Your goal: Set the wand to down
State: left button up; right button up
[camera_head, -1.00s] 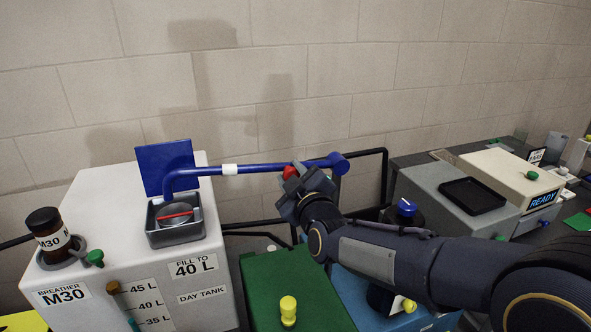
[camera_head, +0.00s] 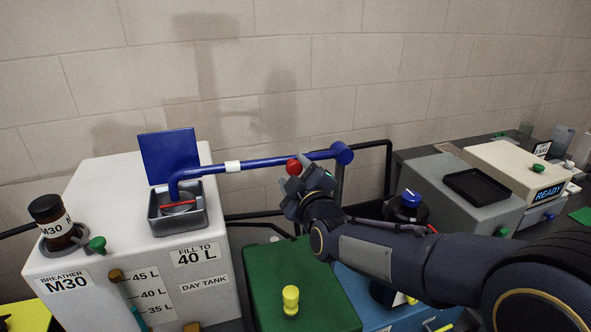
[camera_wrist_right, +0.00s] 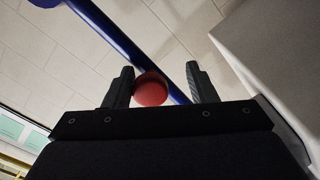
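The wand (camera_head: 268,162) is a blue tube with a white band. It runs nearly level, rising slightly to a round blue end at right. Its left elbow bends down into the open grey filler box (camera_head: 160,222) on the day tank. A red knob (camera_head: 294,167) shows just below the tube. My right gripper (camera_head: 300,185) is beside the knob. In the right wrist view, its fingers (camera_wrist_right: 160,75) are apart, with the red knob (camera_wrist_right: 151,90) between them, nearer the left finger. The wand (camera_wrist_right: 115,38) passes beyond. My left gripper is out of view.
The white day tank (camera_head: 120,190) stands at left with a brown breather bottle (camera_head: 50,220). A green box (camera_head: 290,265) with a yellow knob sits under my right arm. Grey and cream units (camera_head: 520,165) stand at right. The block wall is behind.

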jog(key=shift+r, duration=0.1)
dwell(0.3)
jog(key=shift+s+d, duration=0.15)
jog(key=shift+s, duration=0.1)
jog(key=b+v, duration=0.1)
jog(key=v, duration=0.6)
jog(key=shift+s, duration=0.1)
